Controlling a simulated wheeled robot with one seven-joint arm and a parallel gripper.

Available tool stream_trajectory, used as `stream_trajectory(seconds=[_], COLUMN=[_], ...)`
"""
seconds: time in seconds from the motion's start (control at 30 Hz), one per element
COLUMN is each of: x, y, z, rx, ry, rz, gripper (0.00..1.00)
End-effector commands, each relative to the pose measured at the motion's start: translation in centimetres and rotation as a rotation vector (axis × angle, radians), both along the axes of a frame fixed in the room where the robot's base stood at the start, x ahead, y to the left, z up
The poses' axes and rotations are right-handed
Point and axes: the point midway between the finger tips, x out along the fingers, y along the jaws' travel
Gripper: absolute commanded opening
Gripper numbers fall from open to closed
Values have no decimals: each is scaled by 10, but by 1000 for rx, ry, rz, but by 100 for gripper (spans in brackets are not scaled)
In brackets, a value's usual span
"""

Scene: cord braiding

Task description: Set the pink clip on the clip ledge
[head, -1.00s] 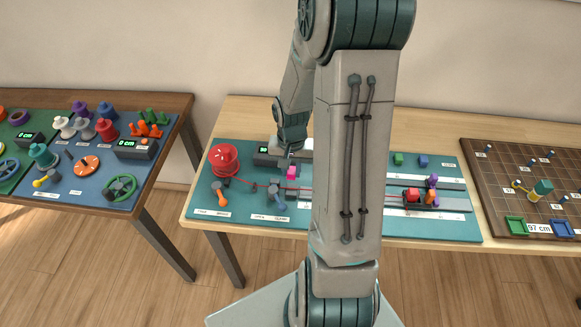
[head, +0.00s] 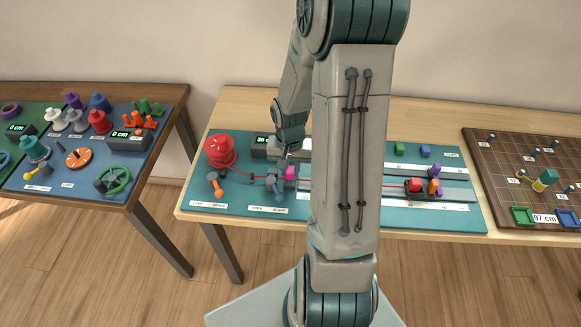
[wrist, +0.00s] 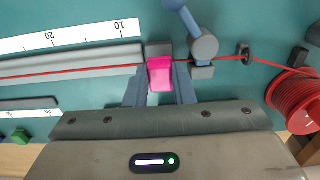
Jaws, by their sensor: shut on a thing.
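The pink clip (wrist: 160,74) is held between the two fingertips of my gripper (wrist: 160,88) in the wrist view. It overlaps the red cord (wrist: 225,58) there; whether it grips the cord I cannot tell. A small dark grey block (wrist: 158,49) shows just beyond the clip; whether they touch is unclear. In the head view the pink clip (head: 290,173) is low over the teal board, left of my arm. I cannot tell for certain which grey part is the clip ledge.
A blue lever on a grey post (wrist: 204,46) stands close beside the clip. A ring guide (wrist: 244,52) and the red spool (wrist: 296,104) lie to the right. A long grey strip (wrist: 70,65) with a scale runs left. My arm hides the board's middle in the head view.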

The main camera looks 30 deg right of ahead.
Motion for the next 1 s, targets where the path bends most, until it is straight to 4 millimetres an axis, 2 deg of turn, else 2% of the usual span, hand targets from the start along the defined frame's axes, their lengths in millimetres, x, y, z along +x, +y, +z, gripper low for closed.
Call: stream_trajectory(seconds=[0.47, 0.8, 1.0], x=[0, 0, 0], y=[1, 1, 0], z=[0, -13, -12], rx=[0, 0, 0], ry=[0, 0, 0], rz=[1, 0, 0], gripper=[1, 1, 1])
